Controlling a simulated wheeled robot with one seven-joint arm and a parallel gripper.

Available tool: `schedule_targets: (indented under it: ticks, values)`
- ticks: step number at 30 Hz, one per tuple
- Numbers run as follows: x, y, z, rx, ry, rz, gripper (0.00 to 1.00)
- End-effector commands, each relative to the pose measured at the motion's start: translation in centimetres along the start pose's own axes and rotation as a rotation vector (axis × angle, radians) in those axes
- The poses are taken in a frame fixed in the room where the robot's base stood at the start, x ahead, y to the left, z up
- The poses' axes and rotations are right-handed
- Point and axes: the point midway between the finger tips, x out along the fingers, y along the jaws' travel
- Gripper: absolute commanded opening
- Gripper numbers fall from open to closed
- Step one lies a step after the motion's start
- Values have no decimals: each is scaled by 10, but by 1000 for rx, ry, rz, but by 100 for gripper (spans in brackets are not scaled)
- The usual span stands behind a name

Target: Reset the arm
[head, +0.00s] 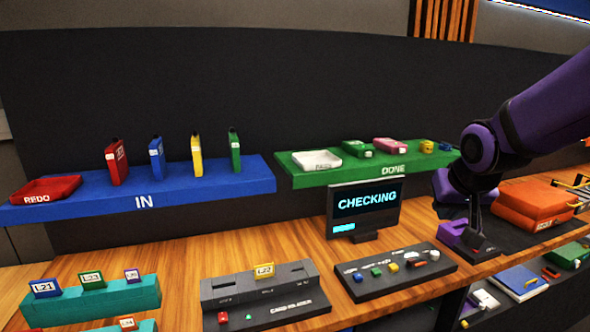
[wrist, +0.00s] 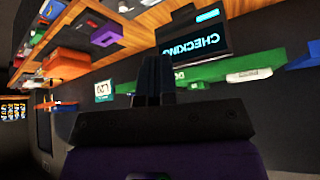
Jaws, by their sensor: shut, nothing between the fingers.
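My purple arm reaches in from the right in the head view. My gripper (head: 474,228) points down over the right part of the wooden desk, near a dark stand with a purple piece (head: 452,233). I cannot tell whether it touches them. In the wrist view, the dark fingers of my gripper (wrist: 153,65) are together with nothing between them. A dark panel with coloured buttons and a white ball (head: 411,252) lies on the desk left of my gripper. The screen (head: 366,204) behind it reads "CHECKING"; it also shows in the wrist view (wrist: 196,38).
A blue IN shelf (head: 235,184) holds several upright coloured cartridges and a red REDO tray (head: 45,190). A green DONE shelf (head: 310,179) holds several items. A grey card reader (head: 262,296) holds a yellow-labelled card. Orange boxes (head: 532,203) stand right of my gripper.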

Motion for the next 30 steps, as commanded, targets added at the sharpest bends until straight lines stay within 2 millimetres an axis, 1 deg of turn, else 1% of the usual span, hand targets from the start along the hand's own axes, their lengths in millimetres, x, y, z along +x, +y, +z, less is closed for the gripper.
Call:
schedule_targets:
  ticks: [1,6,8,12,15,18,22,25,30]
  values:
    - [-18,2,6,-8,2,8,0]
    - [-66,12,34,-32,-20,24,0]
    - [-82,15,45,-37,-29,24,0]
    - [-116,22,74,-54,-50,14,0]
    - [-136,26,95,-65,-65,-1,0]
    - [-150,30,112,-74,-78,-18,0]
    - [-161,33,127,-83,-90,-33,0]
    - [-164,34,132,-86,-94,-39,0]
    - [-164,34,132,-87,-96,-40,0]
